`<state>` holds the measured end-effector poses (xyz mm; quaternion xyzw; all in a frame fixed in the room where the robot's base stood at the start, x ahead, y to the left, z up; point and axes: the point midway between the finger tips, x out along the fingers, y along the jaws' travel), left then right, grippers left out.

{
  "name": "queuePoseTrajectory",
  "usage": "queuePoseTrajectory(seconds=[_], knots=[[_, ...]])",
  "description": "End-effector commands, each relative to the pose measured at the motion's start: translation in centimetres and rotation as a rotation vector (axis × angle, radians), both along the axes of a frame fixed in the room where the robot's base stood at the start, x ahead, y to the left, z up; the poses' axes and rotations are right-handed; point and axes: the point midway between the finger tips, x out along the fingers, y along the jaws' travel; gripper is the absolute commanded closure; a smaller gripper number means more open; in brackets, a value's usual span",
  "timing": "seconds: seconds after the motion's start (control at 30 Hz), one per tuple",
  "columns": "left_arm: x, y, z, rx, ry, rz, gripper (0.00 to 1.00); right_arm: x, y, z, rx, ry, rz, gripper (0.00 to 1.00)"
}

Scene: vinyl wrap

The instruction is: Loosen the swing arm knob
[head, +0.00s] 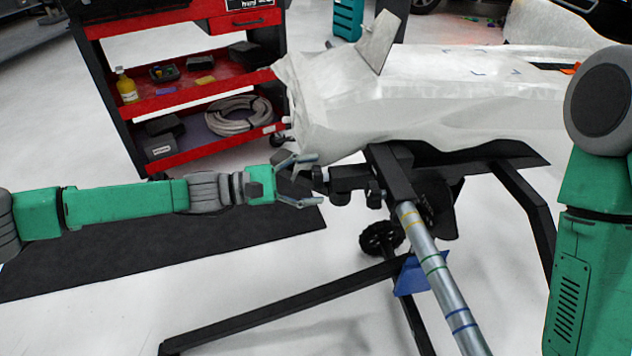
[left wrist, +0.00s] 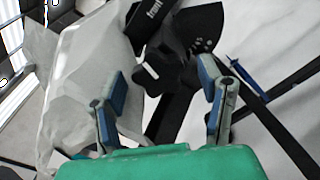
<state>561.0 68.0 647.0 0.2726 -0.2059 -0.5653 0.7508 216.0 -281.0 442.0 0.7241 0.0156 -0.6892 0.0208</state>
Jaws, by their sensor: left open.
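A black knob (left wrist: 152,72) shows between and beyond the two blue-padded fingers of my left gripper (left wrist: 162,86) in the left wrist view. It sits at the end of a black bracket. In the head view the black bracket (head: 346,184) juts left from the stand's black upright, and a small dark end piece, probably the knob (head: 320,176), lies at the mouth of my left gripper (head: 316,180). The fingers are spread, one above and one below it. I cannot tell whether they touch it. My right gripper is out of view; only my right arm shows.
A white wrapped panel (head: 450,95) rests on the stand above and right of my left gripper. A silver tube (head: 435,265) with coloured bands slopes down toward me. A black handwheel (head: 382,238) sits lower. A red tool cart (head: 190,95) stands behind.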

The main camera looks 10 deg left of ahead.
Motion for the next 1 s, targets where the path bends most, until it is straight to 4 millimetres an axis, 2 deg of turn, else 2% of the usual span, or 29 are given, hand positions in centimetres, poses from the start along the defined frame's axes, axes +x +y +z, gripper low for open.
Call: queuePoseTrajectory(seconds=[0.13, 0.4, 0.53, 0.57, 1.0], knots=[[0.25, -0.79, 0.03, 0.000, 0.000, 0.001, 0.38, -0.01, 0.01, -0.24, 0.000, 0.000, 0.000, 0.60], [0.26, -0.89, 0.09, 0.000, 0.000, 0.000, 0.38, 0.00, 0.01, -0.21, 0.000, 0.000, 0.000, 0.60], [0.25, -0.88, 0.08, 0.000, 0.000, 0.000, 0.84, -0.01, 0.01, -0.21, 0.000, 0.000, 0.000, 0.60], [0.26, -0.87, 0.07, 0.000, 0.000, 0.000, 0.89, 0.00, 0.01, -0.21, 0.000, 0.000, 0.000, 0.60], [0.24, -0.89, 0.19, -0.022, 0.081, -0.002, 0.89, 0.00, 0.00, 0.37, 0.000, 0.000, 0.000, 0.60]])
